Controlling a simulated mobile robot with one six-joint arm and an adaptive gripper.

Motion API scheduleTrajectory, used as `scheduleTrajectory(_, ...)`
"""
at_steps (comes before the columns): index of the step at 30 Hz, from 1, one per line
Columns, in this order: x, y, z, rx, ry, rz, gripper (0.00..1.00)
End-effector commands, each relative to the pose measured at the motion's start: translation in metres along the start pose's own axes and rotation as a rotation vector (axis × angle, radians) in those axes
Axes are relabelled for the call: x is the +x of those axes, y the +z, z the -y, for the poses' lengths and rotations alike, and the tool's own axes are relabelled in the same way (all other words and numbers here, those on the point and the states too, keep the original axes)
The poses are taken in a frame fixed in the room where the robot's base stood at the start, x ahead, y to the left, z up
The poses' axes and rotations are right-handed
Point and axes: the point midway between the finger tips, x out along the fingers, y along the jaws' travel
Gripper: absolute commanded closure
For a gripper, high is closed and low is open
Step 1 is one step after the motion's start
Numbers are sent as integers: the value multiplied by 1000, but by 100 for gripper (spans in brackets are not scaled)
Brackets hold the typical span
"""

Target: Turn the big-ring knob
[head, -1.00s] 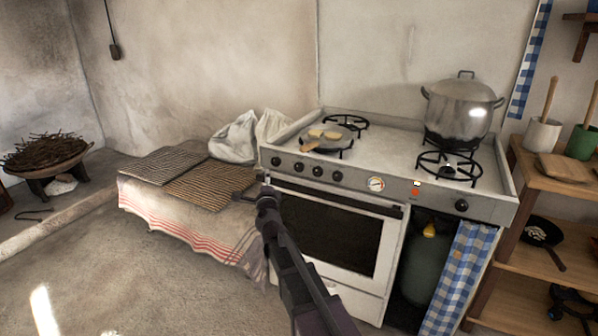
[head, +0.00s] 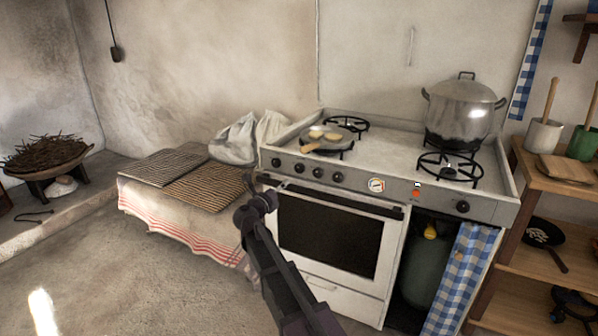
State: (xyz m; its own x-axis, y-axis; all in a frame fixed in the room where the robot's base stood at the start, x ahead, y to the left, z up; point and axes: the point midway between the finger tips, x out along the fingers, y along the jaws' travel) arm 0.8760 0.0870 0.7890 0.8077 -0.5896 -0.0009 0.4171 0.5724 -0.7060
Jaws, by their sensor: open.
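The stove's front panel (head: 340,182) carries a row of several black knobs (head: 318,172) at left. A single black knob (head: 463,207) sits alone at the right end, below the large black ring burner (head: 450,168). No label shows which knob is the big-ring one. My gripper (head: 268,181) is in front of the stove's left front corner, near the left end of the panel and apart from the single right knob. It is open and looks empty; its fingers are small and dark here. My arm partly hides the oven's left edge.
A large lidded pot (head: 460,112) stands at the stove's back right. The oven door handle (head: 335,197) juts out below the panel. A gas bottle (head: 427,265) and checked curtain (head: 460,270) are below right.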

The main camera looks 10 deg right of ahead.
Motion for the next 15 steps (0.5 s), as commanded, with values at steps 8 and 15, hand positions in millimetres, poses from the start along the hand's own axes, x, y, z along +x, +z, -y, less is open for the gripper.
scheduleTrajectory(8,8,0,0,-1,0,1,11)
scheduleTrajectory(15,32,1,0,-1,-1,0,11)
